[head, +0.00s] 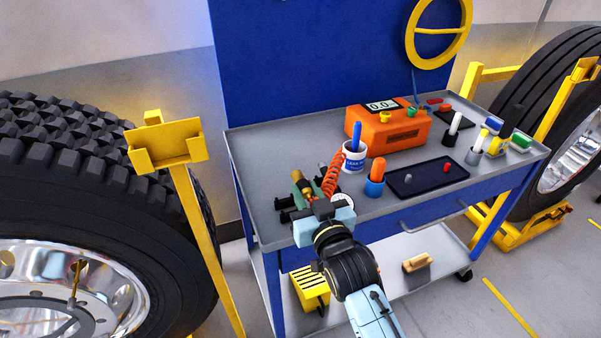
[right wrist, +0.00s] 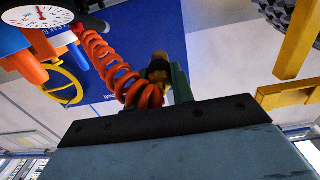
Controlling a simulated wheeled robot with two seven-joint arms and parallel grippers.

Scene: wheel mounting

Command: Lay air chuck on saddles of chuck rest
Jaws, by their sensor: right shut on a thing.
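My right gripper (head: 303,189) reaches over the near left corner of the cart top. Its dark green fingers are shut on the air chuck (head: 299,178), whose brass-coloured end shows beyond them. The chuck also shows in the right wrist view (right wrist: 158,70), partly hidden by the fingers (right wrist: 180,84). An orange coiled hose (head: 333,175) runs beside it towards a round white gauge (right wrist: 38,16). Black pieces (head: 284,203), probably the chuck rest, show beside and under the gripper. Its saddles are mostly hidden, and I cannot tell whether the chuck touches them. My left gripper is not in view.
A white mug (head: 354,157) with a blue marker, an orange and blue bottle (head: 375,178), a dark tray (head: 428,177) and an orange device (head: 388,131) stand to the right. Large tyres (head: 80,190) flank the cart. The cart's back left top (head: 262,145) is clear.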

